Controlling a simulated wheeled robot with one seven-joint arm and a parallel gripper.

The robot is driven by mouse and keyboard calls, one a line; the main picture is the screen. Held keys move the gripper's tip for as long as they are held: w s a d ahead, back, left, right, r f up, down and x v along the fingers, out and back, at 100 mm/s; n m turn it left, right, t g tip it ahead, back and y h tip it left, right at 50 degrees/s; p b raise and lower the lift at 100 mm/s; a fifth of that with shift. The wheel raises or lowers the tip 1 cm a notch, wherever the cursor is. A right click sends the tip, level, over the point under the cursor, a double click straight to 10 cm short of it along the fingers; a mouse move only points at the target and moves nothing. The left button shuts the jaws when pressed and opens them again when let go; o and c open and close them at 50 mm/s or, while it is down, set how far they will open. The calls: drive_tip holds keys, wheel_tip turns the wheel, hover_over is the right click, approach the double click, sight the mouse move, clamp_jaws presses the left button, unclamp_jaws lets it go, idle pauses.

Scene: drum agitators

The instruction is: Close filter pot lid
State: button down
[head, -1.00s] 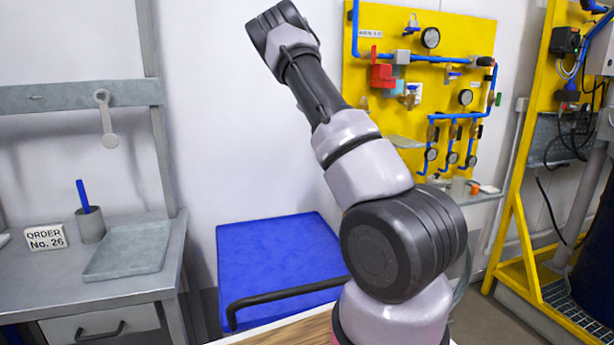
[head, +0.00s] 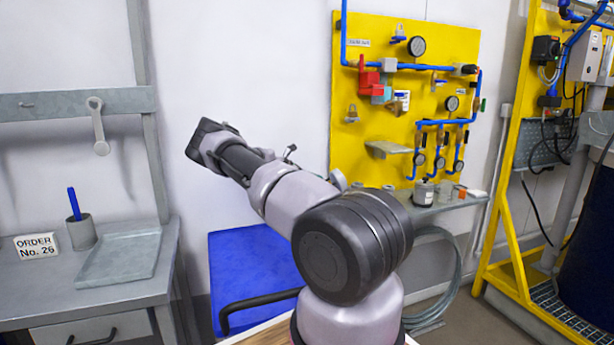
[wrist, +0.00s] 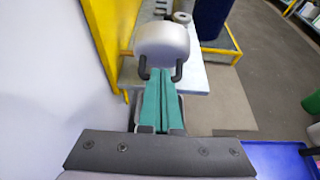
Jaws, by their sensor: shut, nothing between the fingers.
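A small grey pot (head: 423,192) with a pale label stands on the grey wall shelf (head: 450,207) under the yellow panel, and it looks like the filter pot. It is too small for me to tell how its lid sits. In the head view my gripper is mostly hidden behind my folded arm, left of the shelf. In the wrist view my gripper (wrist: 162,76) shows teal fingers lying together, shut, with nothing clearly held. A pale rounded part with two black prongs shows at their far end. The gripper is apart from the pot.
The yellow panel (head: 405,95) carries blue pipes, gauges and valves close behind the shelf. A small orange-brown container (head: 459,192) stands near the pot. A blue cart (head: 245,265) lies below my arm. A yellow frame (head: 503,225) stands on the right.

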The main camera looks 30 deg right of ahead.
sight(332, 181)
drive_tip(key=shift+x, duration=1.95)
drive_tip(key=shift+d+r, duration=0.1)
drive_tip(key=shift+r, duration=0.05)
